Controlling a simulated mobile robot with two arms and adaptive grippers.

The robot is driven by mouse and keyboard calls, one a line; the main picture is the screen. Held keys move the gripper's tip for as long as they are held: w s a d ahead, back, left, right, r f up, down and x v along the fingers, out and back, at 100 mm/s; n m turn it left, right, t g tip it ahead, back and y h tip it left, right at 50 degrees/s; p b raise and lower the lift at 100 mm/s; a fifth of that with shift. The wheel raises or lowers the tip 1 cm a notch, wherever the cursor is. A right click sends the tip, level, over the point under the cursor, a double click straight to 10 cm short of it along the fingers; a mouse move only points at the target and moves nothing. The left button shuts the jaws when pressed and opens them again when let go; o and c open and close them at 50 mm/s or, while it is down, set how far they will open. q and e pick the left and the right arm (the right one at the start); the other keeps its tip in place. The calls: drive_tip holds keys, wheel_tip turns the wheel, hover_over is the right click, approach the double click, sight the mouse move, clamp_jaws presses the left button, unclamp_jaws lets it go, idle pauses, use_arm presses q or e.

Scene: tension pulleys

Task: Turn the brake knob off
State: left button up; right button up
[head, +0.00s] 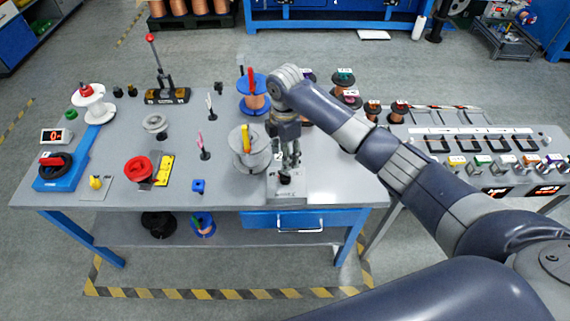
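A small black knob (285,180) stands on a light grey plate (289,198) at the front edge of the table, right of the middle. It may be the brake knob; no label is readable. My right gripper (290,164) points down directly over this knob, its fingertips at or just above it. I cannot tell whether they touch it or how far apart they are. The gripper hides part of the plate. A yellow knob (95,182) sits on another grey plate at the front left. My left gripper is out of view.
A grey spool (243,160) with a yellow handle stands close left of my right gripper, and a blue-flanged copper spool (252,105) stands behind. A side bench (480,170) is at right.

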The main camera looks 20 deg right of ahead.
drive_tip(key=shift+r, duration=1.25)
